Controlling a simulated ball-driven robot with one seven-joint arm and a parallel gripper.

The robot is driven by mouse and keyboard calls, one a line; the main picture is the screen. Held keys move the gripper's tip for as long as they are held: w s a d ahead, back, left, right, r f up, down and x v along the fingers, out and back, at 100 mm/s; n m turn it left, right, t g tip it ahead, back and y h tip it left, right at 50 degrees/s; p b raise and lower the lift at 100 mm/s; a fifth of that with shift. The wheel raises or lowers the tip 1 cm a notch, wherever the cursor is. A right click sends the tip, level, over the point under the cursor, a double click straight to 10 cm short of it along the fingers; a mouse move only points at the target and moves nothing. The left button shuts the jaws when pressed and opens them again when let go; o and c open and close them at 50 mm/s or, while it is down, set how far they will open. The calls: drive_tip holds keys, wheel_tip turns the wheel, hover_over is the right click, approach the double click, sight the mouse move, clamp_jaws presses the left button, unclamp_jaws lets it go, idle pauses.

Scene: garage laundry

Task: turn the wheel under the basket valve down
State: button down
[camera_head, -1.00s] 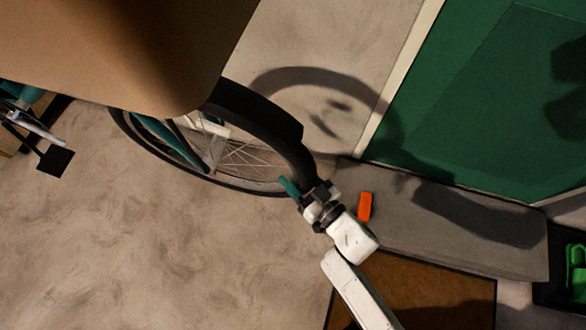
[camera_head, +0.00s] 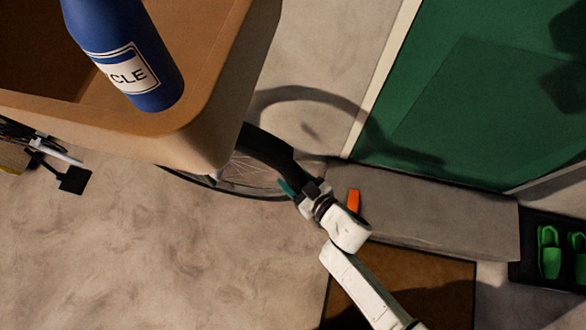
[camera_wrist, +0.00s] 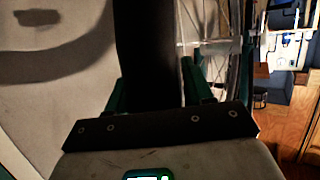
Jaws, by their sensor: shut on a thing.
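The bicycle wheel (camera_head: 262,148), with a black tyre and thin spokes, stands under a tan basket (camera_head: 205,145). The basket hides most of the wheel in the head view. My gripper (camera_head: 295,190) is at the wheel's lower right edge. In the wrist view, its two green fingers (camera_wrist: 160,88) lie on either side of the black tyre (camera_wrist: 148,50), shut on it. Spokes show to the right of the tyre there. I cannot make out the valve in either view.
A blue bottle (camera_head: 130,60) stands in the basket. An orange object (camera_head: 353,200) is on the grey step (camera_head: 440,218) beside my gripper. A green door (camera_head: 480,100) is behind the step. Green slippers (camera_head: 549,252) and a brown mat (camera_head: 420,285) are at right.

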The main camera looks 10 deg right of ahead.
idle(0.3)
drive_tip(key=c, duration=0.5)
unclamp_jaws()
drive_tip(key=shift+c, duration=0.2)
drive_tip(key=shift+s, duration=0.1)
drive_tip(key=p+v, duration=0.1)
drive_tip(key=v, duration=0.9)
drive_tip(key=shift+s+d, duration=0.25)
drive_tip(key=shift+d, duration=0.05)
drive_tip(key=shift+r, duration=0.1)
drive_tip(key=w+d+r+m+g+h+p, duration=0.25)
drive_tip(key=d+m+h, duration=0.5)
drive_tip(key=d, duration=0.65)
drive_tip(key=s+d+r+g, duration=0.1)
drive_tip(key=s+r+g, duration=0.3)
drive_tip(key=s, duration=0.2)
drive_tip(key=s+d+r+g+h, duration=0.1)
drive_tip(key=s+d+r+g, duration=0.1)
drive_tip(key=s+r+g, duration=0.2)
drive_tip(key=s, duration=0.3)
drive_tip(key=shift+d, duration=0.35)
